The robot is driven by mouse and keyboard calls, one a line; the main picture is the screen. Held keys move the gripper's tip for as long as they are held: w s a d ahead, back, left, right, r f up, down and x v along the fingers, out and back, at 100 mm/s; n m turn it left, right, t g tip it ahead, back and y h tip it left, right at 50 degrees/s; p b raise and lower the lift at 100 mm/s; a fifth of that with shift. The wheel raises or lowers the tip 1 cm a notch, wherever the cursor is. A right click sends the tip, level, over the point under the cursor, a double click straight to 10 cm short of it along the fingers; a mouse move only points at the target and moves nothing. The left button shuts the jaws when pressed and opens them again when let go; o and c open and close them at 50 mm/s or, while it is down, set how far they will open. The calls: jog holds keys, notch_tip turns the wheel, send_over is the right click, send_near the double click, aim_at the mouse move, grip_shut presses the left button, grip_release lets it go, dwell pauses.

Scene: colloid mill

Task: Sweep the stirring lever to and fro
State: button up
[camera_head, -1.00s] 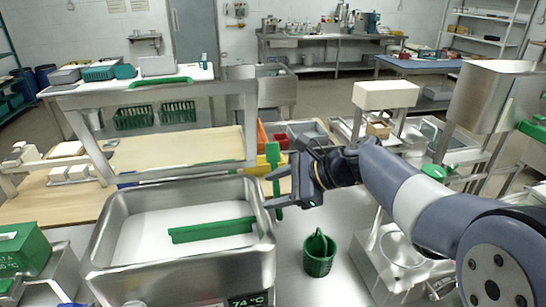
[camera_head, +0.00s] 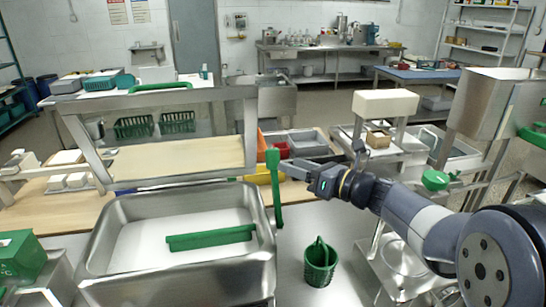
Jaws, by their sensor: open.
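The green stirring lever (camera_head: 276,190) stands nearly upright at the right side of the steel vat (camera_head: 103,228). A green bar (camera_head: 210,237) lies across the white inside of the vat, sloping slightly. My gripper (camera_head: 290,167) is open, to the right of the lever's upper part, with its fingers pointing left towards it. The gripper looks empty. Whether a fingertip touches the lever, or passes behind it, I cannot tell.
A green basket (camera_head: 320,264) stands on the steel top right of the vat. A steel frame (camera_head: 250,130) rises behind the vat. Grey and red bins (camera_head: 308,145) lie behind my gripper. A green box (camera_head: 22,255) sits at the left.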

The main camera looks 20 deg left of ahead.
aim_at(273, 159)
jog(key=p+x, duration=0.1)
jog(key=x, duration=0.6)
jog(key=shift+d, duration=0.1)
grip_shut()
dwell(0.4)
